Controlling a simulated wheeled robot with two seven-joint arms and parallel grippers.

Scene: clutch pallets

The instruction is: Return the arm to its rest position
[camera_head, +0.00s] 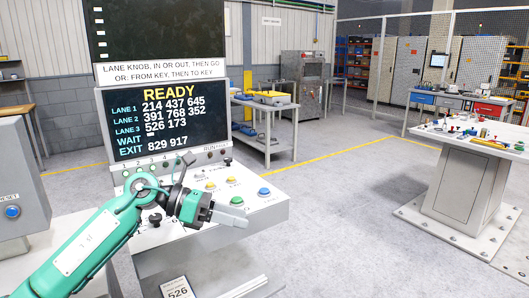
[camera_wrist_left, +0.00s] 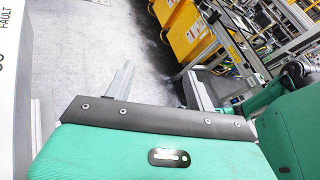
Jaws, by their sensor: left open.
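My left arm (camera_head: 112,228) is green and comes in from the lower left in the head view. It is bent, and its wrist hangs in front of the console (camera_head: 262,212). My left gripper (camera_head: 234,214) is open and points right, over or in front of the console's sloping panel; I cannot tell the gap between them. In the left wrist view, the two grey fingers of the left gripper (camera_wrist_left: 160,86) stand apart with nothing between them, and grey floor shows behind. My right gripper is in neither view.
The console's screen (camera_head: 155,122) reads READY above lane numbers. Yellow, green and blue buttons (camera_head: 264,191) sit on its panel. A grey box with a blue button (camera_head: 12,211) stands at far left. A pedestal table (camera_head: 470,145) with small parts stands right, across open floor (camera_head: 345,170).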

